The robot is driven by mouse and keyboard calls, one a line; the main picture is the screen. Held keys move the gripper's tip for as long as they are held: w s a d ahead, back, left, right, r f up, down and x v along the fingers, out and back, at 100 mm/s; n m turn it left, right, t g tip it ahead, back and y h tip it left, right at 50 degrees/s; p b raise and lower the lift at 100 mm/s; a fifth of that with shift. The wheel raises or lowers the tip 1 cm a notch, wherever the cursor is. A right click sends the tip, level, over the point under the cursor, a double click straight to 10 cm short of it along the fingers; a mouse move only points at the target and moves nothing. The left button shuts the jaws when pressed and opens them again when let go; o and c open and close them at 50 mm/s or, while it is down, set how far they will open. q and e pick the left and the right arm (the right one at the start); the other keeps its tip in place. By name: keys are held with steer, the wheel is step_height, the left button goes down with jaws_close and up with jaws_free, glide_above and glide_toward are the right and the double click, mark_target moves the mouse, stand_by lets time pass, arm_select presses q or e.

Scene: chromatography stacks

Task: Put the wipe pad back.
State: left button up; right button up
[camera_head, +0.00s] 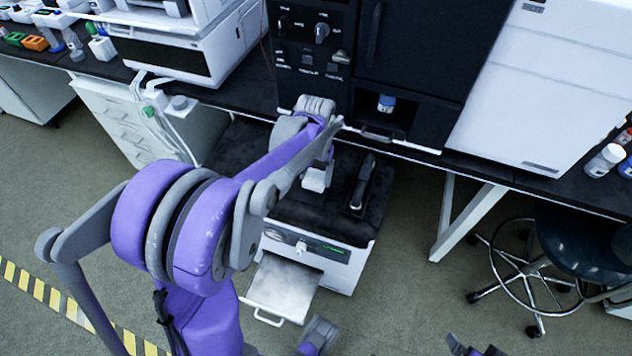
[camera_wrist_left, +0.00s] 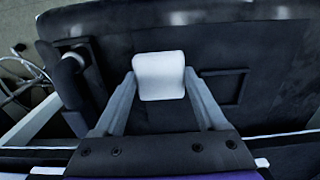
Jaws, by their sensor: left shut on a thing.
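The wipe pad (camera_wrist_left: 160,76), a small white block, is between the two fingers of my left gripper (camera_wrist_left: 158,88) in the left wrist view. The gripper is shut on it. In the head view the white pad (camera_head: 316,180) shows below my left wrist, over the dark top of a white-bodied unit (camera_head: 335,215). In the wrist view a thin rectangular outline (camera_wrist_left: 245,88) marks the dark surface just right of the pad. I cannot tell the gap between pad and surface. Part of what seems my right gripper (camera_head: 475,347) shows at the bottom edge; its fingers are unclear.
A black handled tool (camera_head: 362,185) lies on the unit's top, right of the pad. A pale tray (camera_head: 282,288) sticks out of its front. The bench with a black instrument (camera_head: 425,55) stands behind. A stool (camera_head: 575,240) is at right.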

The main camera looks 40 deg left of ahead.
mark_target(315, 178)
arm_select(q)
steer(key=shift+f, duration=1.6)
steer(key=shift+b, duration=0.3)
steer(key=shift+f, duration=0.2)
steer(key=o, duration=1.1)
steer(key=shift+o, duration=0.2)
steer(key=shift+r, duration=0.15)
